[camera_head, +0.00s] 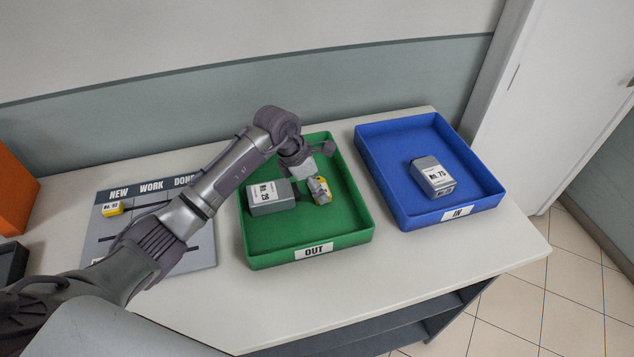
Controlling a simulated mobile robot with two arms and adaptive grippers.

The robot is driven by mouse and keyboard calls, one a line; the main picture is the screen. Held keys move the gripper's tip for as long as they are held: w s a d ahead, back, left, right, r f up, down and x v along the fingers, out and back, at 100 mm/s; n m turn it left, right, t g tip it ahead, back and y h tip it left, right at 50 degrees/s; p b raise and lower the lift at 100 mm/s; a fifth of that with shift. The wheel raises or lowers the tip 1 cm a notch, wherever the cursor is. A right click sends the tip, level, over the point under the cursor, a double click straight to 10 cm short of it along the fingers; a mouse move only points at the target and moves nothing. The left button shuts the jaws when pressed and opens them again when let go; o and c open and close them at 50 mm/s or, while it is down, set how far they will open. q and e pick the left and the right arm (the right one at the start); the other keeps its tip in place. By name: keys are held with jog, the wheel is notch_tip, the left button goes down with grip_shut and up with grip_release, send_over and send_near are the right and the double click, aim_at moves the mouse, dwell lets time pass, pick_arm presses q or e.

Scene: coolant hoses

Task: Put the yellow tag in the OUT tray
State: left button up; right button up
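A small yellow tag (319,190) with a grey and white face is at the green OUT tray (262,260), just right of a grey box. My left gripper (312,168) reaches over this tray from the left, right above that yellow tag. I cannot tell whether its fingers touch or grip the tag, or whether the tag rests on the tray floor. Another yellow tag (112,208) with a printed number lies on the grey board at the left, under the NEW heading. My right gripper is not in view.
A grey labelled box (272,196) lies in the OUT tray. The blue IN tray (395,207) at the right holds another grey box (432,176). The grey NEW/WORK/DONE board (205,249) is partly hidden by my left arm. An orange box (14,190) stands far left.

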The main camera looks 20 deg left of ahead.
pick_arm(q)
jog(key=o, duration=1)
jog(key=shift+o, duration=0.2)
jog(key=shift+r, duration=0.25)
jog(key=b+v, duration=0.2)
jog(key=v, duration=0.9)
jog(key=shift+a+r, duration=0.15)
jog(key=shift+r, duration=0.2)
jog(key=shift+s, duration=0.1)
